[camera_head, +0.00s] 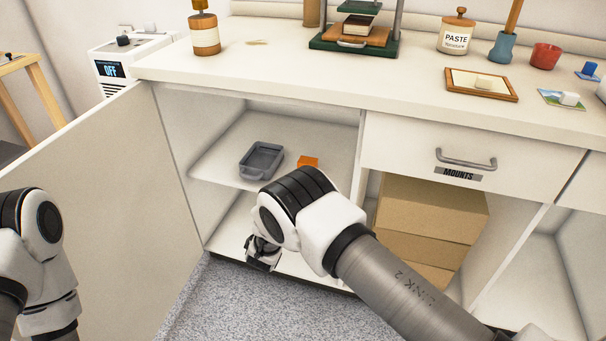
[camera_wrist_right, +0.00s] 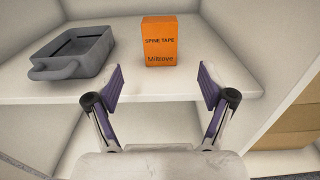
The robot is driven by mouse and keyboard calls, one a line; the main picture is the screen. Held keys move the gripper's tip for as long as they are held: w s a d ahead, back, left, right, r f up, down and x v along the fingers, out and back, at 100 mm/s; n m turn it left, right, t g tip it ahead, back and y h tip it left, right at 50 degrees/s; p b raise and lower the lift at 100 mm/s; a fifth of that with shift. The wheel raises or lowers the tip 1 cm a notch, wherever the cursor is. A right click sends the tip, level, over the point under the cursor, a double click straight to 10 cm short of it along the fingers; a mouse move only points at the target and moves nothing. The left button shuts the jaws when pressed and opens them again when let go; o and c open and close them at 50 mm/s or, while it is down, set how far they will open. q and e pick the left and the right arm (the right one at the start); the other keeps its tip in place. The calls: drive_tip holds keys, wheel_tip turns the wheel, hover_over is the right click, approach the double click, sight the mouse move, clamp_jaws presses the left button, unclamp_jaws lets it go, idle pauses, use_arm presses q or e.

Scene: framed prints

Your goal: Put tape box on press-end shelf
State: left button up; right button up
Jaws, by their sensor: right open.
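The tape box is an orange box (camera_wrist_right: 160,42) labelled "SPINE TAPE". It stands upright on a white shelf (camera_wrist_right: 200,88) inside the open cabinet under the counter. In the head view the orange box (camera_head: 308,161) shows only in part above my right arm. My right gripper (camera_wrist_right: 160,85) is open and empty, its fingers pointing toward the box, in front of it and apart from it. In the head view my right gripper (camera_head: 262,252) is low at the cabinet opening, mostly hidden by its own wrist. My left arm shows at the left edge; its gripper is out of view.
A grey tray (camera_head: 262,160) sits on the shelf left of the box. An open door (camera_head: 110,200) stands at the left. Cardboard boxes (camera_head: 430,208) fill the bay to the right, below the MOUNTS drawer (camera_head: 450,150). The counter (camera_head: 270,75) holds a press (camera_head: 355,45) and several other items.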

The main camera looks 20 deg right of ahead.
drive_tip(key=s+d+f+m+g+y, duration=0.1)
drive_tip(key=s+d+f+m+g, duration=0.2)
drive_tip(key=s+d+f+g, duration=0.5)
drive_tip(key=s+d+f+m+g, duration=0.3)
drive_tip(key=s+f+m+g, duration=0.15)
drive_tip(key=s+f, duration=0.6)
drive_tip(key=s+a+m+g+y, duration=0.2)
drive_tip(key=s+m+y, duration=0.15)
drive_tip(key=s, duration=0.45)
drive_tip(key=s+a+f+m+g+y, duration=0.1)
drive_tip(key=s+a+m+g+y, duration=0.15)
drive_tip(key=s+m, duration=0.45)
drive_tip(key=s+a+m+g+y, duration=0.1)
drive_tip(key=s+m+g+y, duration=0.15)
drive_tip(key=s, duration=0.75)
drive_tip(key=d+r+m+t, duration=0.1)
drive_tip(key=m, duration=0.2)
drive_tip(key=s+r+m+t, duration=0.1)
drive_tip(key=m+t, duration=0.1)
drive_tip(key=m, duration=0.1)
drive_tip(key=s+d+r+m+t, duration=0.1)
drive_tip(key=m, duration=0.2)
drive_tip(key=shift+s+d+r+t+y, duration=0.2)
drive_tip(key=shift+d+r+t+y, duration=0.05)
drive_tip(key=shift+d+r, duration=0.15)
